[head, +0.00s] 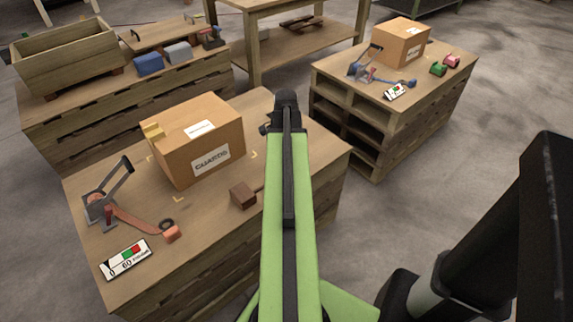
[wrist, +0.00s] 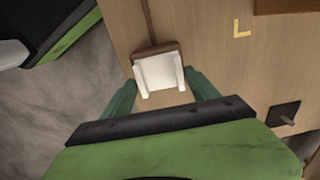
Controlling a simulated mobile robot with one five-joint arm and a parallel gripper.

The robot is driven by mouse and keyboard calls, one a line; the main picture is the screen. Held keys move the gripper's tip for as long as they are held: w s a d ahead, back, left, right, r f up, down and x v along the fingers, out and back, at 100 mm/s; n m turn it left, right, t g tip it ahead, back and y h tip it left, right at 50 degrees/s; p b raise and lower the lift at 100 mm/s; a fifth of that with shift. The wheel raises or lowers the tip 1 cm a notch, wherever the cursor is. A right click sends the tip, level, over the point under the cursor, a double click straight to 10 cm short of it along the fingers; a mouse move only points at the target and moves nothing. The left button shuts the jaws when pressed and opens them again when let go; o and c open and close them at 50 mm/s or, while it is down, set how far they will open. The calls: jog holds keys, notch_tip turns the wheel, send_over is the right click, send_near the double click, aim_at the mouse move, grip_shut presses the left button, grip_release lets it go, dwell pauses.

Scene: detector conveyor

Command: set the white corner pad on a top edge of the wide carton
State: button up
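The wide carton (head: 205,140), marked GUARDS, stands closed on the near pallet table, left of my arm. A yellowish pad (head: 152,130) sits at its top left edge. In the wrist view, the white corner pad (wrist: 159,73) lies between the two green fingers of my gripper (wrist: 161,78), against a dark brown piece (wrist: 143,52) with a thin brown strip. The fingertips are close to the pad's sides; I cannot tell whether they press on it. In the head view my gripper (head: 287,98) is seen from behind and hides the pad.
On the same table are a strapping tool (head: 105,200), a brown block (head: 243,196), a scale card (head: 126,258) and yellow corner marks (head: 178,199). A dark plate (wrist: 284,116) lies right of my gripper in the wrist view. Another table with a carton (head: 400,45) stands to the right.

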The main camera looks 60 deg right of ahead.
jog(key=c, duration=1)
jog(key=shift+c, duration=0.2)
jog(key=r+p, duration=0.5)
jog(key=shift+s+d+r, duration=0.1)
jog(key=shift+s+r, duration=0.05)
jog(key=shift+s, duration=0.1)
jog(key=s+d+r+p, duration=0.5)
jog(key=s+p, duration=0.1)
jog(key=s, duration=0.4)
jog(key=shift+r, duration=0.3)
